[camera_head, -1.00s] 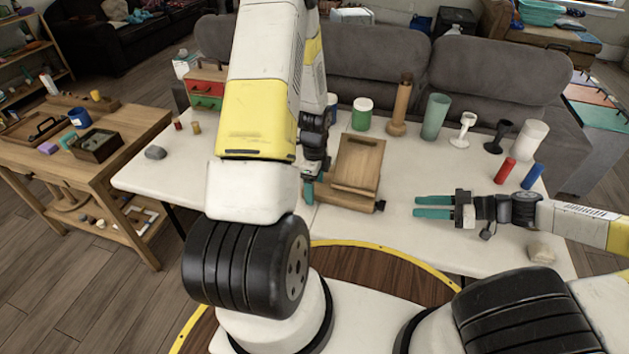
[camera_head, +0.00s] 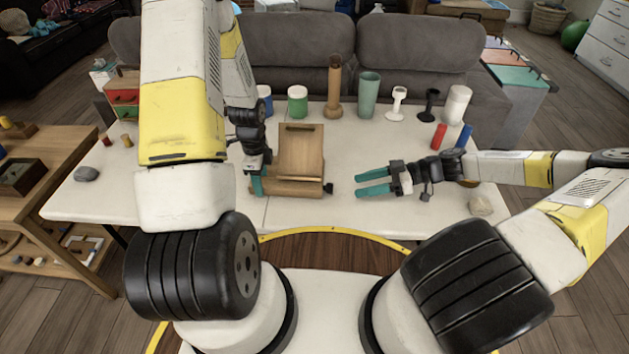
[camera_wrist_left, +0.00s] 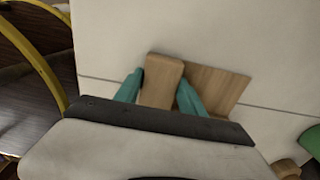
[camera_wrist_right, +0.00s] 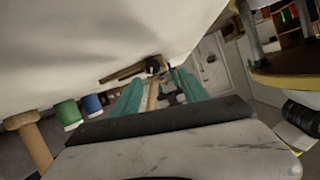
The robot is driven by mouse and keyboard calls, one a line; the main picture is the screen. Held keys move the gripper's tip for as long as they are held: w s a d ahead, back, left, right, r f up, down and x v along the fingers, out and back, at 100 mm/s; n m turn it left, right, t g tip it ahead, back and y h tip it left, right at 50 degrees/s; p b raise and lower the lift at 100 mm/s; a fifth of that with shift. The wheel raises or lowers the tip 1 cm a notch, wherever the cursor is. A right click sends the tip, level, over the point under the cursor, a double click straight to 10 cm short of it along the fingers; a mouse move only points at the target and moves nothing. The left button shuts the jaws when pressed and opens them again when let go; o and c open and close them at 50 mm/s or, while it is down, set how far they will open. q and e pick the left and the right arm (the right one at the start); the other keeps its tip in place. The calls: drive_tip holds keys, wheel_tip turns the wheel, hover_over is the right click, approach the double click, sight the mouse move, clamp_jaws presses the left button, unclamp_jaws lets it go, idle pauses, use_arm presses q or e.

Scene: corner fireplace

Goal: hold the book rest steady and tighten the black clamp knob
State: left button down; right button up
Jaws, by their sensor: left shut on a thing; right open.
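The wooden book rest (camera_head: 301,150) stands on the white table, its board tilted back. Its black clamp knob (camera_head: 328,188) is at the right end of its base. My left gripper (camera_head: 258,184) is shut on the rest's left side; the left wrist view shows a wooden part (camera_wrist_left: 162,82) between its teal fingers. My right gripper (camera_head: 360,184) is open and empty, a short gap right of the knob, fingers pointing at it. In the right wrist view the knob (camera_wrist_right: 153,66) appears small beyond the fingers, beside the rest (camera_wrist_right: 122,74).
Behind the rest stand a green jar (camera_head: 297,102), a wooden post (camera_head: 334,90), a teal cup (camera_head: 368,95) and goblets. A stone (camera_head: 481,206) lies at the right front.

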sight(328, 188)
drive_tip(key=s+a+g+h, duration=0.1)
drive_tip(key=a+g, duration=0.1)
drive_tip(key=s+a+g+h, duration=0.2)
drive_tip(key=a, duration=0.1)
drive_tip(key=s+a+n+g+h, duration=0.1)
drive_tip(key=s+a, duration=0.1)
drive_tip(key=shift+a+f+g+h, duration=0.1)
drive_tip(key=shift+a+g+h, duration=0.05)
drive_tip(key=shift+g+h, duration=0.25)
drive_tip(key=shift+s+a+h, duration=0.15)
drive_tip(key=shift+a+h, duration=0.1)
drive_tip(key=shift+h, duration=0.35)
drive_tip(key=shift+a+g+h, duration=0.1)
drive_tip(key=shift+g+h, duration=0.2)
drive_tip(key=shift+h, duration=0.4)
drive_tip(key=shift+w+a+r+h, duration=0.1)
drive_tip(key=shift+w+r+h, duration=0.15)
drive_tip(key=shift+h, duration=0.35)
drive_tip(key=w+a+r+t+h, duration=0.1)
drive_tip(key=w+r+t+h, duration=0.4)
drive_tip(key=w+r, duration=0.4)
drive_tip(key=s+f, duration=0.1)
drive_tip(key=f, duration=0.6)
drive_tip(key=s+f, duration=0.1)
drive_tip(key=f, duration=0.3)
drive_tip(key=shift+s+a+f, duration=0.15)
drive_tip(key=shift+s, duration=0.15)
drive_tip(key=shift+c, duration=0.4)
clamp_jaws()
